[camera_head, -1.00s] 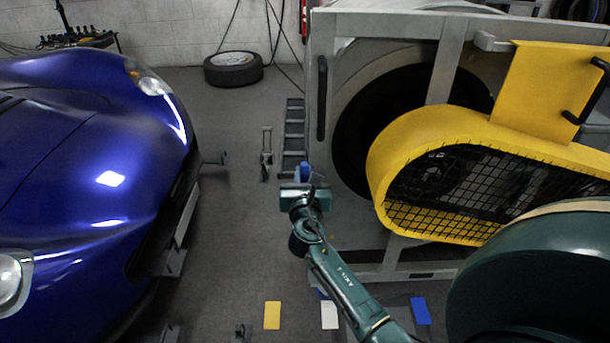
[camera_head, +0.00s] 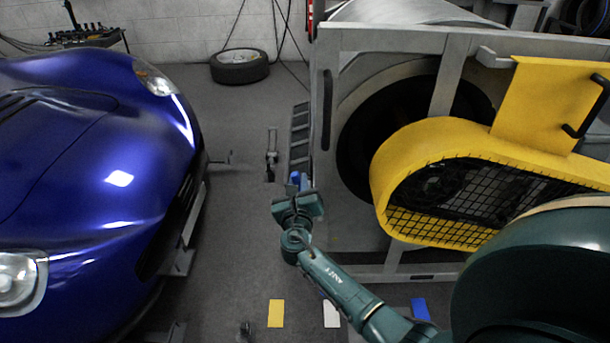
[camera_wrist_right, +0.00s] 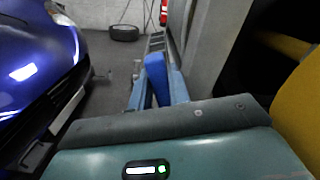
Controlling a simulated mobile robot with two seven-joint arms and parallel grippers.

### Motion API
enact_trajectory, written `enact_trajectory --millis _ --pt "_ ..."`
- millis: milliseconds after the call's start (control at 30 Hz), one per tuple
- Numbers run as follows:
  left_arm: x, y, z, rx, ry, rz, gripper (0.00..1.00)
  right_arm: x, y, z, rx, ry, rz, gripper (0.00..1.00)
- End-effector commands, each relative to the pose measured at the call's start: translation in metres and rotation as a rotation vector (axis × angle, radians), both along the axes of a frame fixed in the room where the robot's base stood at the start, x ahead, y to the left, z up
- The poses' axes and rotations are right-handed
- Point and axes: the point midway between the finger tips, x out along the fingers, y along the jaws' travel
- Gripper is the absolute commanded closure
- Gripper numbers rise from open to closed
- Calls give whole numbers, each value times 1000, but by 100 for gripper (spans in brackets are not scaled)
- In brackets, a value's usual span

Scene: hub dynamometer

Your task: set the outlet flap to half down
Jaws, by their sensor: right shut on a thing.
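A narrow grey slatted panel, which looks like the outlet flap (camera_head: 299,132), stands at the left side of the dynamometer's grey frame. A blue handle (camera_head: 295,179) shows near its lower end, just beyond my right gripper (camera_head: 297,187). In the right wrist view the blue handle (camera_wrist_right: 157,80) stands between the two lighter blue fingers, and my right gripper (camera_wrist_right: 158,92) is shut on it. The handle's lower part is hidden behind the gripper body. I cannot read the flap's exact angle. My left gripper is not in view.
The dynamometer frame (camera_head: 327,45) and its yellow belt guard (camera_head: 430,140) stand close on the right. A blue car (camera_head: 90,150) fills the left. A loose tyre (camera_head: 239,66) lies by the back wall. The grey floor between car and frame is mostly clear.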

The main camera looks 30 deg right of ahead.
Motion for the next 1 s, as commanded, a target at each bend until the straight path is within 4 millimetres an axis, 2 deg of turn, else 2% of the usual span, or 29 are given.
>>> enact_trajectory --millis 267,300,567,1000 --pt "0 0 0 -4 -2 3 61 0 0 0 -7 2 -2 100" --pt "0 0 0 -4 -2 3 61 0 0 0 -7 2 -2 80" --pt "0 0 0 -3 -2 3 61 0 0 0 -6 2 -2 60" --pt "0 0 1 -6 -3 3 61 0 -4 0 -7 3 -1 60"
